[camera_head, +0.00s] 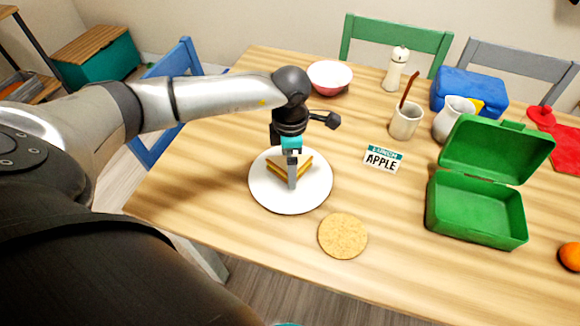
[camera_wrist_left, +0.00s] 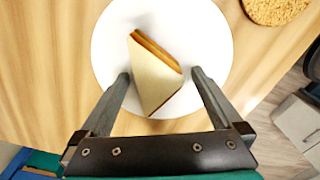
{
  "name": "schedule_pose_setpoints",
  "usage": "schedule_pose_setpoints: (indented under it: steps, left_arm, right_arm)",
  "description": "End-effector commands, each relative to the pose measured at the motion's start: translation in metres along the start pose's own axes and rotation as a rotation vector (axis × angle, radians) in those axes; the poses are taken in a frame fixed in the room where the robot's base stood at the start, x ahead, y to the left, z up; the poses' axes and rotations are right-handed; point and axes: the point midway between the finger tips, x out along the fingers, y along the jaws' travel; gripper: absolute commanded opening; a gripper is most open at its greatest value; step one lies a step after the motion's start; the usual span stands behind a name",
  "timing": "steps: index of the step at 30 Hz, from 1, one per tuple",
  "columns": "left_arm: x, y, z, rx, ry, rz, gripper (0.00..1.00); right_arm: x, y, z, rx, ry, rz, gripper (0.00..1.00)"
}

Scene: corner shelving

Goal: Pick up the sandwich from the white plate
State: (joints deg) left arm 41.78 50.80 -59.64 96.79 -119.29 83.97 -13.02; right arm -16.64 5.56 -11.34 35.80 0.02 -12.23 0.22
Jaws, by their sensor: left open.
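The sandwich (camera_wrist_left: 152,75) is a triangular half with pale bread and a yellow-brown filling edge. It lies on the white plate (camera_head: 262,192) near the table's front left, and it also shows in the head view (camera_head: 304,166). My left gripper (camera_head: 292,184) is over the plate, pointing down. In the left wrist view my left gripper (camera_wrist_left: 160,75) is open, with one finger on each side of the sandwich and gaps between. Whether the fingers reach down to the plate I cannot tell. My right gripper is not in view.
A round cork mat (camera_head: 343,236) lies right of the plate. An open green lunchbox (camera_head: 474,208) stands at the right, with an "APPLE" card (camera_head: 383,160) left of it. A pink-white bowl (camera_head: 330,76), cup (camera_head: 406,122) and jug (camera_head: 452,118) stand farther back.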

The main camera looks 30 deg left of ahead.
Motion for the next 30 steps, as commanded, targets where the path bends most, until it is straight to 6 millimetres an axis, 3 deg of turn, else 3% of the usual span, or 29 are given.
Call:
schedule_pose_setpoints:
  steps: [8,19,30]
  left_arm:
    - [0.0046,0.0002,-0.0001,0.000,0.000,0.001,0.98]
    - [0.0042,0.0002,0.0000,0.000,0.000,0.001,0.57]
    - [-0.0009,0.0007,0.0004,0.000,-0.001,0.002,0.57]
  right_arm:
    - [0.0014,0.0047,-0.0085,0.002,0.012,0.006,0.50]
    - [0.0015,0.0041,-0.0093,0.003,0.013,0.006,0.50]
    - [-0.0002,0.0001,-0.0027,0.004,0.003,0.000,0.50]
